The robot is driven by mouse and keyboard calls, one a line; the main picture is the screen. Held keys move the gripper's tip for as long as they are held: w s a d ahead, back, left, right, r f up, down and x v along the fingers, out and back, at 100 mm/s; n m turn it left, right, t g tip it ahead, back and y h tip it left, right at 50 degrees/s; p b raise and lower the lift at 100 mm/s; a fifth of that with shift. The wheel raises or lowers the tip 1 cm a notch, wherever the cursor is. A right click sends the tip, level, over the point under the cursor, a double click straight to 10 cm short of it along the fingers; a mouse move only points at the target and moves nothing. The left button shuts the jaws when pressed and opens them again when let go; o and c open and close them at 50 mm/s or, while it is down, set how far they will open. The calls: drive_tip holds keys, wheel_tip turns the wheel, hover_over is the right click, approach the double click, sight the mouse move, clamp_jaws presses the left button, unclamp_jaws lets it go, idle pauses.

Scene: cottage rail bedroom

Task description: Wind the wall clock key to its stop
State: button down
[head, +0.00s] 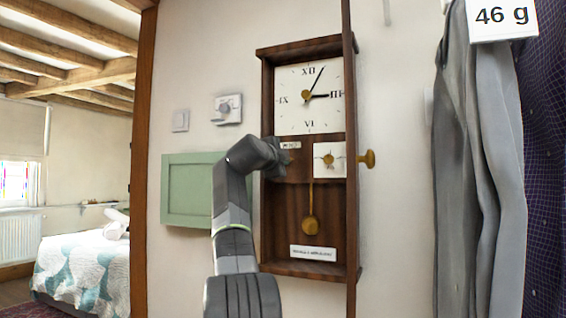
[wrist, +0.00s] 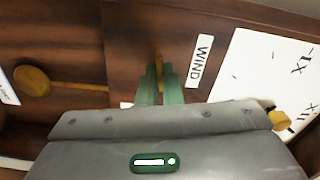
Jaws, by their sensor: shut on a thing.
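The wall clock (head: 268,215) is a tall dark wood case with a white dial (head: 309,120). My gripper (head: 286,158) is up against the case, below the dial's left part, just under a small label. In the wrist view this label (wrist: 199,60) reads "WIND". There the green fingers of my gripper (wrist: 159,92) are shut on a thin brass key (wrist: 158,66) that stands out from the brown wood. In the head view my gripper hides the key. How far the key is turned cannot be told.
A small white dial with a brass pointer (head: 328,159) sits right of my gripper, and a brass knob (head: 368,159) sticks out of the case's right side. A brass pendulum (head: 310,225) hangs below. A green panel (head: 188,190) is on the wall at left; clothes (head: 480,170) hang at right.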

drive_tip(key=shift+f+m, duration=0.1)
drive_tip(key=shift+m, duration=0.4)
drive_tip(key=c, duration=1.6)
unclamp_jaws()
drive_tip(key=b+v, duration=0.5)
drive_tip(key=v, duration=0.8)
drive_tip(key=shift+s, duration=0.35)
drive_tip(key=p+x, duration=0.5)
drive_tip(key=x, duration=0.8)
drive_tip(key=shift+w, duration=0.4)
